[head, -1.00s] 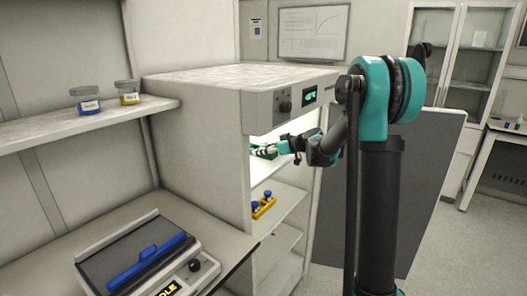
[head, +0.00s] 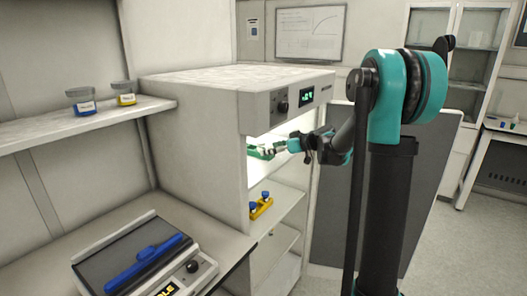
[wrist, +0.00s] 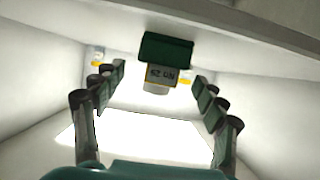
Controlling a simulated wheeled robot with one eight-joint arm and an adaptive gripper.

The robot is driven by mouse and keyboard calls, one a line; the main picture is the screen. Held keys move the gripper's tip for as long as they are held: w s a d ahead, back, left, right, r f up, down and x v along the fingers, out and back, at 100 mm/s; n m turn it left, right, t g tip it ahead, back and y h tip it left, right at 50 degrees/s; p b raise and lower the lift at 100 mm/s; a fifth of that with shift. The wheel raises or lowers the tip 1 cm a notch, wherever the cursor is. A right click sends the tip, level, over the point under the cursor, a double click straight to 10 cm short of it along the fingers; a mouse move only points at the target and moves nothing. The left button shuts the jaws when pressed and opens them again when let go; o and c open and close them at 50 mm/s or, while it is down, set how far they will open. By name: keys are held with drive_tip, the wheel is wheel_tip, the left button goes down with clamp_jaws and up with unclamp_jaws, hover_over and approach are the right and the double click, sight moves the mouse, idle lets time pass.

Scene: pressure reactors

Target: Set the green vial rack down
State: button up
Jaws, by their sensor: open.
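The green vial rack (wrist: 166,48) shows in the wrist view as a dark green block with a labelled vial (wrist: 160,75); the label reads upside down. The block meets the pale shelf surface along the top of that picture. My gripper (wrist: 160,84) is open, one finger on each side of the rack, with gaps between the fingers and it. In the head view my gripper (head: 273,149) reaches into the lit upper bay of the white cabinet (head: 190,120). The green rack there is small and partly hidden by the fingers.
A yellow rack with blue-capped vials (head: 261,208) stands on the shelf below. A balance-like device with a blue bar (head: 145,262) sits on the left bench. Two jars (head: 81,101) stand on the wall shelf. The cabinet's roof and side wall bound the bay.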

drive_tip(key=v, duration=0.6)
drive_tip(key=s+d+f+m+g+h, duration=0.1)
drive_tip(key=s+d+f+m+h, duration=0.2)
drive_tip(key=s+f, duration=0.4)
drive_tip(key=s+d+f+m+g+h, duration=0.1)
drive_tip(key=s+d+f+m+h, duration=0.3)
drive_tip(key=s, duration=1.2)
drive_tip(key=s+d+f+m+g+h, duration=0.1)
drive_tip(key=s+d+f+m+h, duration=0.3)
drive_tip(key=s+f, duration=0.7)
drive_tip(key=shift+s+d+f, duration=0.2)
drive_tip(key=shift+s+d, duration=0.2)
drive_tip(key=shift+d, duration=0.45)
drive_tip(key=shift+c, duration=0.6)
